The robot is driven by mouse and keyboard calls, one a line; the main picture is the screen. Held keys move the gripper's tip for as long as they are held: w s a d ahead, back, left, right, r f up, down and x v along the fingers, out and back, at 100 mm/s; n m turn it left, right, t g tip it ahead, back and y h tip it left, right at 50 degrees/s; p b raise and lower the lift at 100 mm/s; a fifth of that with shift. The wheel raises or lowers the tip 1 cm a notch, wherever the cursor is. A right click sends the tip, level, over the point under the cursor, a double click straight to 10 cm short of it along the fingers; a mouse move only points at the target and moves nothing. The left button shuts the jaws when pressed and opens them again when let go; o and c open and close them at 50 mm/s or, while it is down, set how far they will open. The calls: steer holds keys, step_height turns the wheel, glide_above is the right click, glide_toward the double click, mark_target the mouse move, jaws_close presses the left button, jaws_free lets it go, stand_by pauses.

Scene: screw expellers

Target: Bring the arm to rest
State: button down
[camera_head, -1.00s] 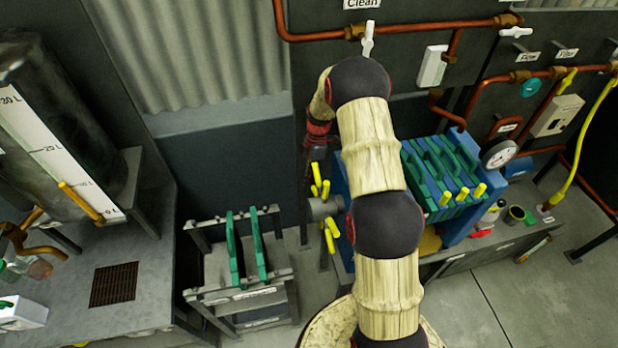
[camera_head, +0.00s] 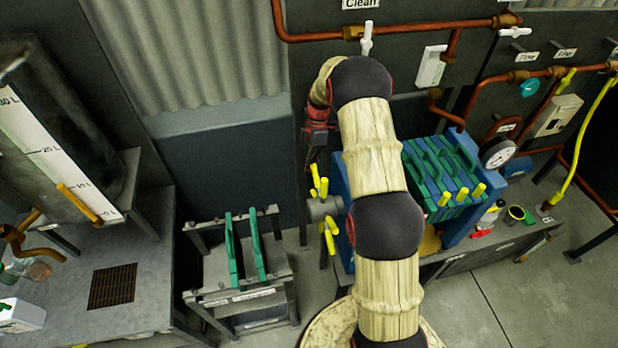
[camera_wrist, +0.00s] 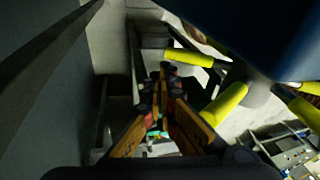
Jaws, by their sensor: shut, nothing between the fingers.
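My arm (camera_head: 368,150) rises from the bottom centre in the head view and bends over at the top. My gripper (camera_head: 310,172) hangs down at the left of the arm, dark and partly lost against the dark wall. In the wrist view the fingers of my gripper (camera_wrist: 164,72) come together and hold nothing. The yellow-handled screw wheel (camera_head: 320,187) of the blue press is close beside and below my gripper. Its yellow handles (camera_wrist: 226,102) also show at the right in the wrist view, apart from the fingers.
The blue press holds several green and blue plates (camera_head: 440,170) right of my arm. A grey rack (camera_head: 270,272) with two green-handled plates stands at lower left. A tank (camera_head: 55,130) stands at far left. Copper pipes (camera_head: 420,28) run along the back wall.

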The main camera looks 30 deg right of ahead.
steer(key=shift+v, duration=0.85)
steer(key=shift+r, duration=0.1)
